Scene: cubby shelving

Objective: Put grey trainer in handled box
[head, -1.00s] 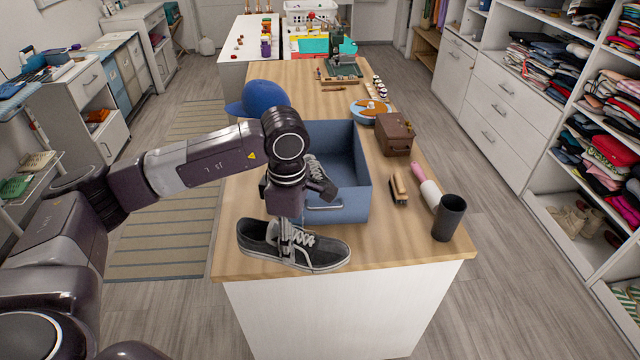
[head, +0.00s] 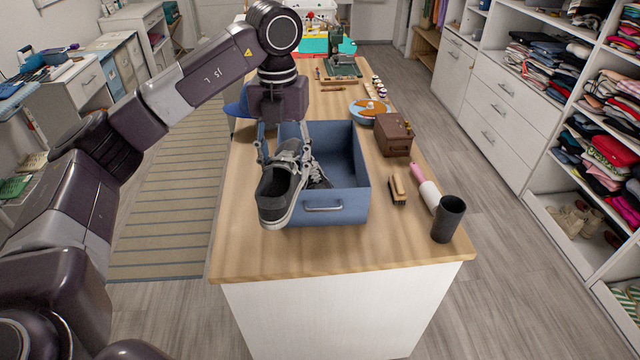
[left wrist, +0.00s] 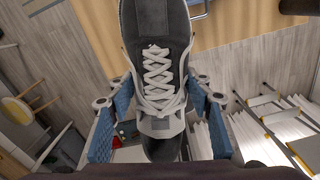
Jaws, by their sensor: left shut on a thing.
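My left gripper (head: 283,150) is shut on a grey trainer (head: 281,192) with white laces and a pale sole. It holds the trainer up at the front left of the blue handled box (head: 346,196), partly in front of the box's left side. The trainer also fills the middle of the left wrist view (left wrist: 157,75), between the blue finger pads. A second dark shoe (head: 318,174) is partly visible inside the box, mostly hidden by the held trainer. The box is open at the top, with a metal handle on its front. My right gripper is not in view.
The box stands on a wooden-topped table (head: 330,255). A brown case (head: 394,136), a brush (head: 398,188), a lint roller (head: 427,190) and a dark cup (head: 448,218) stand or lie to its right. A blue cap (head: 238,108) is behind my gripper. The table's front is clear.

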